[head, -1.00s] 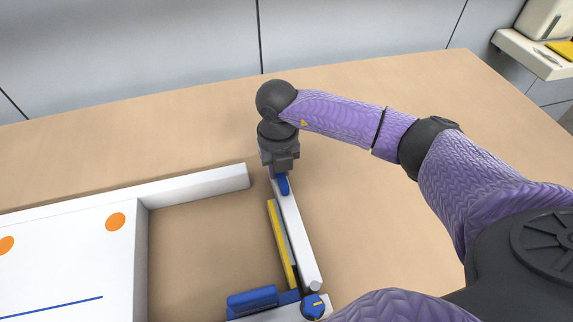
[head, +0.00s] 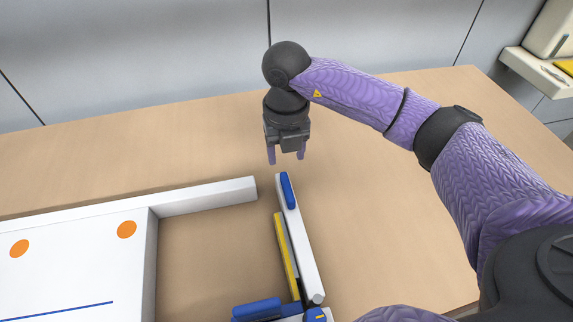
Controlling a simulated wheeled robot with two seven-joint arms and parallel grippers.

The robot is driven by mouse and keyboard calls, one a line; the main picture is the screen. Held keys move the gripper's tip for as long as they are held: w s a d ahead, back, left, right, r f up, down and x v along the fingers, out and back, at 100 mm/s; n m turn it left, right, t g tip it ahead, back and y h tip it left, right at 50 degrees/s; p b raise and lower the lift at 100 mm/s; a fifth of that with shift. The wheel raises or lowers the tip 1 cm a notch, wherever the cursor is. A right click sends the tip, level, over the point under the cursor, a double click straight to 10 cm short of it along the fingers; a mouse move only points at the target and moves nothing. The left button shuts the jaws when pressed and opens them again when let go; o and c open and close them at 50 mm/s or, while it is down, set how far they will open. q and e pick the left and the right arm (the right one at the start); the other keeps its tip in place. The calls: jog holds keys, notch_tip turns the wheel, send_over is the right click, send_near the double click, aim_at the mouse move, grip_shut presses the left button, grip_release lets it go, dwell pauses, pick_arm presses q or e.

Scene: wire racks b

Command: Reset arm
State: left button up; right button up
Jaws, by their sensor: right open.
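My right gripper (head: 287,158) hangs fingers-down above the table, open and empty. Its two purple fingertips are apart, just beyond the far end of a white bar (head: 301,245) with a blue handle (head: 287,190) on top. A gap shows between the fingers and the handle. My right arm reaches in from the right side. My left gripper is not in view.
A white board (head: 75,265) with orange dots lies at the left, with a white arm (head: 208,197) reaching right. A yellow strip (head: 286,258) lies along the white bar. A blue handle (head: 258,310) is at the bottom. The wooden table (head: 390,240) is clear to the right.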

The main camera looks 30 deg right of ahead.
jog(key=shift+r, duration=0.35)
